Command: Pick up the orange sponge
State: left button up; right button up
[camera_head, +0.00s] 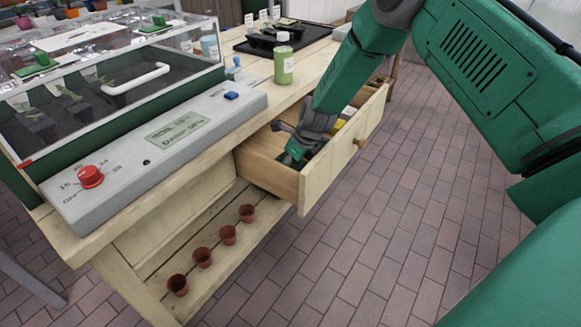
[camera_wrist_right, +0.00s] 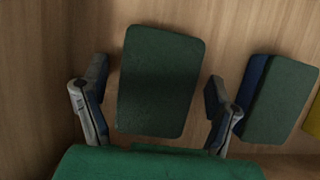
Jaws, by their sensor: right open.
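My right gripper (camera_head: 297,146) reaches down into the open wooden drawer (camera_head: 268,172). In the right wrist view its two fingers (camera_wrist_right: 155,108) are spread, one on each side of a dark green rounded block (camera_wrist_right: 160,75) that looks like a sponge lying on the drawer floor. Gaps show between the fingers and the block. Only its green top face shows, so I cannot tell whether it has an orange side. A second green-topped block with a blue side (camera_wrist_right: 280,100) lies to the right. No orange surface shows in the drawer. My left gripper is out of view.
A yellow item (camera_head: 347,112) lies farther along the drawer. The drawer walls stand close around my gripper. On the bench are a green-liquid bottle (camera_head: 284,66), a grey control panel with a red knob (camera_head: 91,176) and a glass case. Small pots (camera_head: 203,257) line the lower shelf.

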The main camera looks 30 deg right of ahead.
jog(key=shift+c, duration=0.4)
jog(key=c, duration=0.5)
jog(key=shift+c, duration=1.3)
jog(key=shift+a, duration=0.1)
jog(key=shift+r, duration=0.1)
